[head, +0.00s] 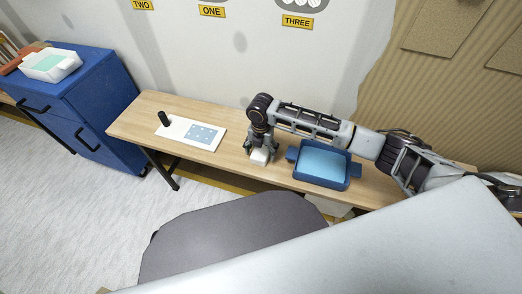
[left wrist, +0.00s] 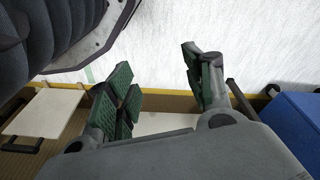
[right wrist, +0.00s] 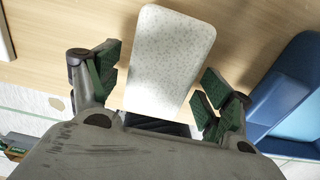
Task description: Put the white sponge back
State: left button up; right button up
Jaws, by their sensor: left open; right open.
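The white sponge (head: 260,156) lies on the wooden table (head: 237,169), just left of the blue tray (head: 350,184). In the right wrist view it is a pale speckled block (right wrist: 170,60) that reaches between my right gripper's fingers. My right gripper (head: 262,148) points down over the sponge. Its green-padded fingers (right wrist: 160,72) are spread on both sides of it, with a gap visible. The tray has a light blue inside. My left gripper (left wrist: 156,75) is open and empty over the floor in the left wrist view and is not visible in the head view.
A white board with a black upright handle (head: 190,132) lies on the table to the left. A blue drawer cabinet (head: 80,105) stands further left, with a white and green item (head: 51,64) on top. The table between board and sponge is clear.

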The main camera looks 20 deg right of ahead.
aim_at(260, 150)
jog(key=shift+b, duration=0.7)
jog(key=shift+r, duration=0.6)
jog(key=shift+r+p, duration=0.35)
jog(key=shift+a+r, duration=0.1)
jog(key=shift+r, duration=0.55)
jog(key=shift+a+r+p, duration=0.15)
jog(key=shift+r+p, duration=0.45)
jog(key=shift+r, duration=0.35)
pick_arm(q)
notch_tip(260, 150, down, 7)
jog(key=a+p, duration=0.1)
jog(key=p, duration=0.1)
jog(key=shift+s+a+r, duration=0.2)
jog(key=shift+s+a, duration=0.1)
jog(key=shift+s, duration=0.05)
pick_arm(e)
notch_tip(260, 150, up, 9)
jog(key=shift+a+f, duration=0.1)
